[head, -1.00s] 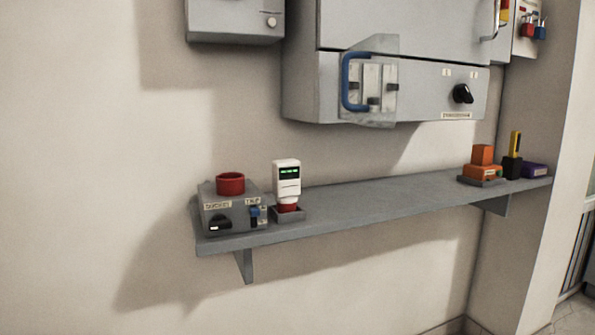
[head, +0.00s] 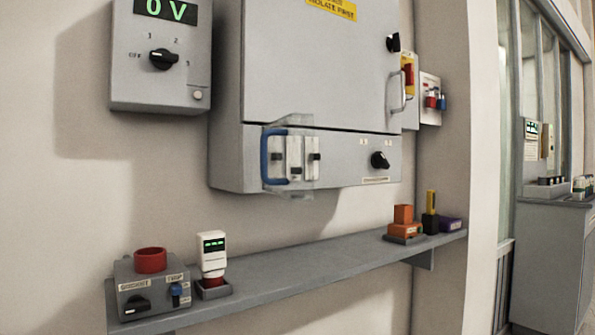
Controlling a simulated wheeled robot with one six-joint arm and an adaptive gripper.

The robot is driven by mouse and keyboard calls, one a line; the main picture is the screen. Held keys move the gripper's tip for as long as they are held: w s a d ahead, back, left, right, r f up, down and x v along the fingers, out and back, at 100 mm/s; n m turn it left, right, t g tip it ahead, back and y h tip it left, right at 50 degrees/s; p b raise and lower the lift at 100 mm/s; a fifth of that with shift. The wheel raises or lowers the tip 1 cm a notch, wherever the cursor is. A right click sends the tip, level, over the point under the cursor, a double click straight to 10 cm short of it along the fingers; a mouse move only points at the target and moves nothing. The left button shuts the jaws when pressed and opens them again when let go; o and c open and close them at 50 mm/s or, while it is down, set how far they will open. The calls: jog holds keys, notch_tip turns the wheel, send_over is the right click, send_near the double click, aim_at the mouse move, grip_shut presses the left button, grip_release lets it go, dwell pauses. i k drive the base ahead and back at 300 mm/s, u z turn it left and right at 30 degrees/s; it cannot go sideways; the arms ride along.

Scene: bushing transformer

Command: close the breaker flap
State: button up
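The breaker flap (head: 303,187) is a see-through cover with a blue handle (head: 266,160) along its left side. It sits on the lower front of the grey cabinet (head: 232,158), over several pale breakers with dark toggles. From this angle I cannot tell whether the flap lies flush or stands a little off the panel. A black rotary knob (head: 380,160) is to the right of the flap. My gripper is not in view.
A grey wall shelf (head: 290,275) runs below the cabinet. It holds a control box (head: 150,293), a white tester (head: 212,250) and orange blocks (head: 403,222). A 0 V meter box (head: 160,60) hangs left of the cabinet. Wall below the cabinet is bare.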

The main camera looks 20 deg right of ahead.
aim_at(293, 118)
jog(key=z, duration=2.1)
jog(key=k, duration=1)
jog(key=u, duration=1.95)
